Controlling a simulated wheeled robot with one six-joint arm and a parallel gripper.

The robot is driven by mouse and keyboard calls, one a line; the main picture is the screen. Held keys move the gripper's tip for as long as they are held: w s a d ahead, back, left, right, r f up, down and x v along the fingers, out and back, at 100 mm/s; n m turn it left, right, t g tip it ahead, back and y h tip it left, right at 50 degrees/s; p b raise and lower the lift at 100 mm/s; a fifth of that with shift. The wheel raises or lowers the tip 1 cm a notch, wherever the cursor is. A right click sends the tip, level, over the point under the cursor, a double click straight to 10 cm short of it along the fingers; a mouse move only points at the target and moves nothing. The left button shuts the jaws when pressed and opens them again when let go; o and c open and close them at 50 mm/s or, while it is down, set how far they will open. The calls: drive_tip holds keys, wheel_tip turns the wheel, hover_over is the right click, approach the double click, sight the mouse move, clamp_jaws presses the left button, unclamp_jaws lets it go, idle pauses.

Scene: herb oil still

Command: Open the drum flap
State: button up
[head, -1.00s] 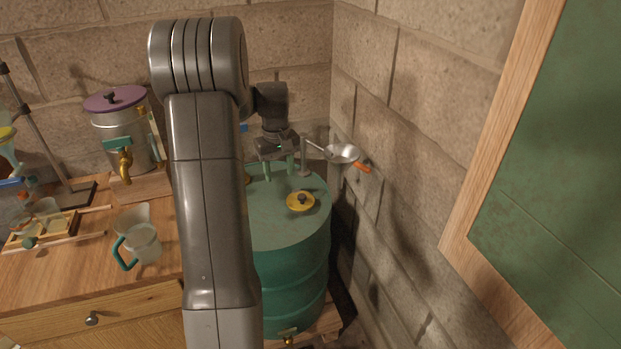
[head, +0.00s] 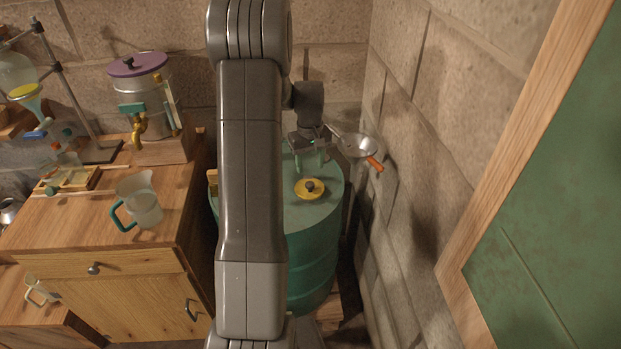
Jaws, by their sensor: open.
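The green drum (head: 311,245) stands in the corner, its left side partly hidden behind my arm. A round yellow flap (head: 310,195) with a dark knob (head: 310,186) lies flat on the drum's top and looks shut. My gripper (head: 309,168) is open, fingers pointing down, just behind the yellow flap in the picture. It looks apart from the knob, with nothing between the fingers. Its exact height above the drum top is hard to tell.
A metal dish (head: 358,146) with an orange-ended handle sits close right of my gripper, near the stone wall (head: 420,180). A wooden cabinet (head: 110,225) at left holds a jug (head: 145,208) and a purple-lidded metal pot (head: 145,95). A green board (head: 560,220) is at right.

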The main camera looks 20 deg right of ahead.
sight(310, 184)
wheel_tip(310, 184, down, 7)
drive_tip(key=shift+r, duration=0.15)
clamp_jaws()
